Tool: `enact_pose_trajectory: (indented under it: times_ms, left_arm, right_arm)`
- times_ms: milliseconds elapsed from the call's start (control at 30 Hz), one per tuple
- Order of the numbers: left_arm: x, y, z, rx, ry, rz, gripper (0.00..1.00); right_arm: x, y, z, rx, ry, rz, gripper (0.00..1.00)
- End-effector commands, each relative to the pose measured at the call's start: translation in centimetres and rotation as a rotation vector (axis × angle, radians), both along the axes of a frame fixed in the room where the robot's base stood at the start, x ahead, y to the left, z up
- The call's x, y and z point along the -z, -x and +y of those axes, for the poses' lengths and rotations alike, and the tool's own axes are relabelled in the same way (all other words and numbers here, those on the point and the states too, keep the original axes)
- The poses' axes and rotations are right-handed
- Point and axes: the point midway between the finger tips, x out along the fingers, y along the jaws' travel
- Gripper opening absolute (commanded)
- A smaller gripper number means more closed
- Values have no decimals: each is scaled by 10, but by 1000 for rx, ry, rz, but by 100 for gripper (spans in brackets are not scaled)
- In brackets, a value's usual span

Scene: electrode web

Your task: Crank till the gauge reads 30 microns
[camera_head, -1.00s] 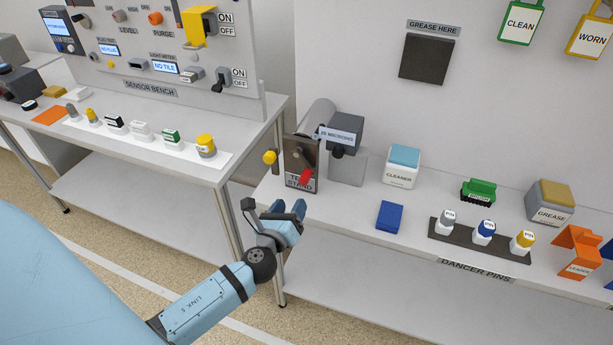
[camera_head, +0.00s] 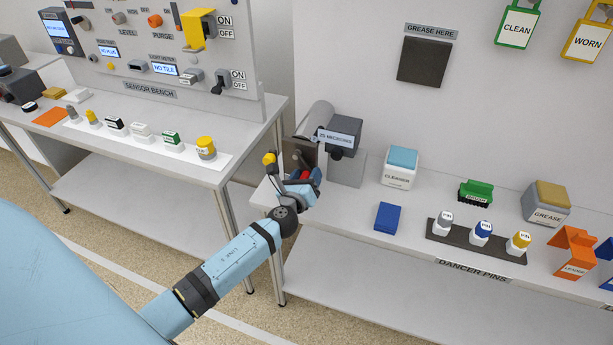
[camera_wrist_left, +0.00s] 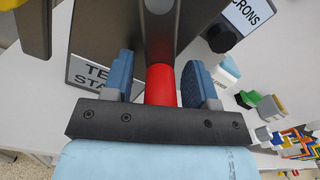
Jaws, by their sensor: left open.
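The test stand (camera_head: 301,151) is at the left end of the right bench. Its gauge (camera_head: 335,138) has small text that looks like 25 microns. The red crank handle (camera_wrist_left: 160,84) shows between my left gripper's blue fingers in the left wrist view. My left gripper (camera_head: 304,176) is open around the handle, with a gap on each side. In the head view the gripper hides most of the handle and the stand's label. The label (camera_wrist_left: 92,75) shows partly in the wrist view. My right gripper is out of view.
A yellow knob (camera_head: 269,158) sticks out left of the stand. A cleaner box (camera_head: 400,168), blue block (camera_head: 388,216) and dancer pin rack (camera_head: 460,238) are further right. The sensor bench (camera_head: 150,130) is left.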

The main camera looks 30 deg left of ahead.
Motion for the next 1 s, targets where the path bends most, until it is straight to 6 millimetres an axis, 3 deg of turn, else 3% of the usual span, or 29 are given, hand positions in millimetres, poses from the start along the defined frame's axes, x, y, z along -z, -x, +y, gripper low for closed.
enact_pose_trajectory:
  times_ms: [33,267,667,1000]
  left_arm:
    - [0,0,0,0,0,0,53]
    - [0,0,0,0,0,0,0]
    - [-2,0,-2,4,-24,3,0]
    - [2,1,4,8,-211,46,0]
  right_arm:
    - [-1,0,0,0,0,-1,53]
    - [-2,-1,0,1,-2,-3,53]
    - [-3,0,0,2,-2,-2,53]
    - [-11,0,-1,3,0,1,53]
